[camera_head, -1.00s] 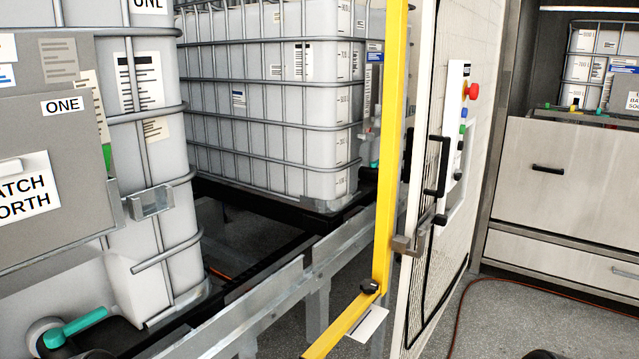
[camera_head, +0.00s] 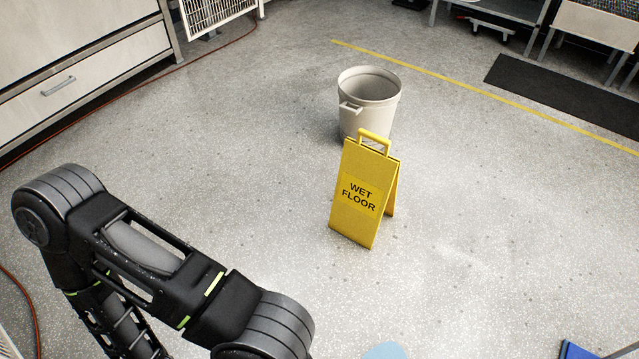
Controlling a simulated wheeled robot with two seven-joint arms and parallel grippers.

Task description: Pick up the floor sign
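The yellow floor sign (camera_head: 354,196) stands upright on the speckled grey floor, right of the middle of the head view. It is a folded A-frame with "WET FLOOR" on its front panel and a yellow handle loop (camera_head: 375,141) on top. My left arm comes in at the lower left, well short of the sign, with floor between them. Its gripper is outside the picture. My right gripper is not in the picture either.
A beige bin (camera_head: 369,97) stands just behind the sign, partly covered by its handle. A dark mat (camera_head: 565,93) and a yellow floor line (camera_head: 450,82) lie at the back right. A cabinet (camera_head: 75,60) stands at upper left. The floor around the sign is otherwise clear.

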